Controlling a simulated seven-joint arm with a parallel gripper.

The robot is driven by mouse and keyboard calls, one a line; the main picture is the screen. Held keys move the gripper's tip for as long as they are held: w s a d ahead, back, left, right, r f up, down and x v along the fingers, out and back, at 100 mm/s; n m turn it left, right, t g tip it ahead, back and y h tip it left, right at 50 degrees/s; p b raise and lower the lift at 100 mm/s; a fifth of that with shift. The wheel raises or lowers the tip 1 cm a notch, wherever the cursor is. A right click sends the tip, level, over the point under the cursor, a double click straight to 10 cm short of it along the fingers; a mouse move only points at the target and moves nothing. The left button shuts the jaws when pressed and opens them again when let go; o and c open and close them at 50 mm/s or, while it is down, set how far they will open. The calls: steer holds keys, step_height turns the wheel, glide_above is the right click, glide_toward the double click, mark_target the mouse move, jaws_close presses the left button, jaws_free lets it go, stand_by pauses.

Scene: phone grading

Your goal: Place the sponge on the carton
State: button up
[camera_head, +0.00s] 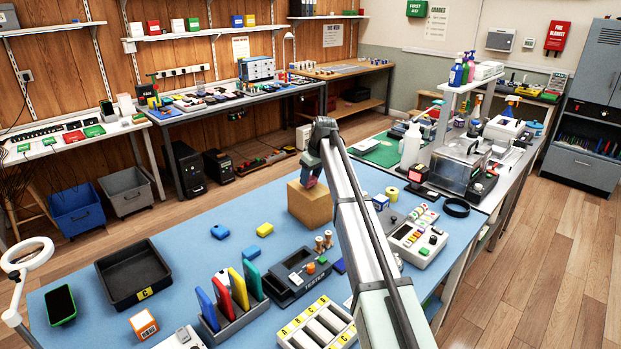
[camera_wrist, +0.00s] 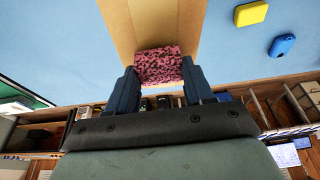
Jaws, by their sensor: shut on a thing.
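The carton (camera_head: 308,205) is a plain brown box on the blue table in the head view, left of my arm. Its top also fills the upper middle of the wrist view (camera_wrist: 122,30). The sponge (camera_wrist: 158,65) is pink with dark speckles and sits between my two fingers. My gripper (camera_wrist: 160,82) is shut on it, over the carton's top. In the head view my gripper (camera_head: 310,176) is at the carton's upper part and the sponge is mostly hidden. I cannot tell whether the sponge touches the carton.
A blue block (camera_head: 220,232) and a yellow block (camera_head: 264,230) lie left of the carton. A black tray (camera_head: 134,272), a rack of coloured panels (camera_head: 232,322) and a dark tester box (camera_head: 290,277) stand nearer the front. The blue table (camera_head: 190,250) is clear behind the blocks.

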steer(key=shift+f, duration=0.3)
steer(key=shift+f, duration=0.1)
steer(key=o, duration=1)
steer(key=v, duration=1.2)
